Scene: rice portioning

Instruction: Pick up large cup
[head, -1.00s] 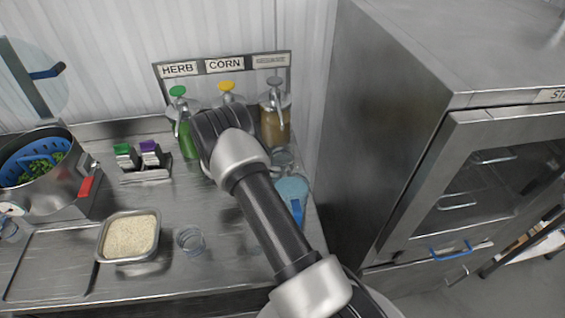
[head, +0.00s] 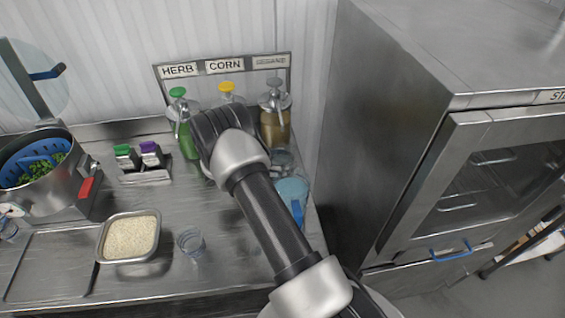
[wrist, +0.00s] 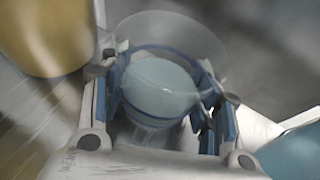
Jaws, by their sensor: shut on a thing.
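A large clear cup (wrist: 170,45) fills the middle of the wrist view, its round rim toward the camera and a pale blue-grey base showing through it. My gripper (wrist: 164,88) has one blue-padded finger on each side of the cup and is shut on it. In the head view, my arm and wrist hide the fingers. Clear glassware (head: 285,163) shows just right of my wrist; I cannot tell if this is the held cup. A smaller clear cup (head: 190,243) stands on the counter, right of the rice.
A light blue jug (head: 292,189) stands close to the right of my arm. Herb (head: 186,135) and sesame (head: 275,125) pump bottles stand behind. A rice pan (head: 130,239), spice holder (head: 148,172) and pot (head: 75,180) are left. A steel cabinet (head: 390,130) bounds the right.

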